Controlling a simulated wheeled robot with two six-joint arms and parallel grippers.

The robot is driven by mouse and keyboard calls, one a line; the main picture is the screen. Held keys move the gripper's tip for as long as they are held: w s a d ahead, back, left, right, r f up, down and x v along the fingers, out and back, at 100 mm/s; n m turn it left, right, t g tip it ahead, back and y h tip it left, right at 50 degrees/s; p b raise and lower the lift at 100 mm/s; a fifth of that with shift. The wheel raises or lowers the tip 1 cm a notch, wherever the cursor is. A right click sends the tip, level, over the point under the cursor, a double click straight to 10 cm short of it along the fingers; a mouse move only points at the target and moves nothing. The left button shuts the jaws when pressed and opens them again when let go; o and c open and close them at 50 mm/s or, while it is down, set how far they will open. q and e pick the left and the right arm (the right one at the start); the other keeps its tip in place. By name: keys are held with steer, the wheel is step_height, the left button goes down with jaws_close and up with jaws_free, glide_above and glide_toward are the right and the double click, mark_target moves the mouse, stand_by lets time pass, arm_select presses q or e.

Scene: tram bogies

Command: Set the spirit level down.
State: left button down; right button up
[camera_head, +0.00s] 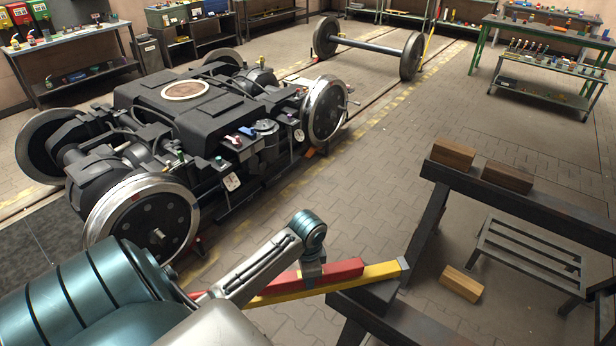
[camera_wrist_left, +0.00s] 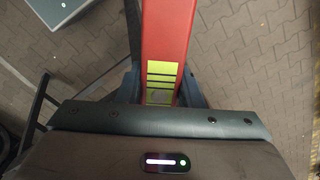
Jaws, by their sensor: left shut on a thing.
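The spirit level appears as a long red bar (camera_head: 335,270), held roughly level in the lower middle of the head view. In the left wrist view the red bar (camera_wrist_left: 168,35) runs away from me, with a yellow-green, black-lined patch (camera_wrist_left: 161,82) near the jaws. My left gripper (camera_head: 312,272) points down and is shut on the bar; its fingers also flank the bar in the wrist view (camera_wrist_left: 163,92). A yellow bar (camera_head: 375,274) with a grey end shows right along the red one; I cannot tell whether they touch. My right gripper is out of view.
A dark trestle frame (camera_head: 520,203) with two wooden blocks on it stands at the right. Another wooden block (camera_head: 461,284) lies on the paved floor by a grey slatted stand (camera_head: 530,257). The bogie (camera_head: 190,125) fills the left. Floor between them is clear.

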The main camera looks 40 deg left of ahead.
arm_select(q)
steer(key=shift+f, duration=0.2)
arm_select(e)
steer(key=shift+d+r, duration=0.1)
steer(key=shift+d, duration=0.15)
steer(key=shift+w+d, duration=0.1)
arm_select(q)
steer(key=shift+f, duration=0.45)
steer(key=c, duration=1)
jaws_free()
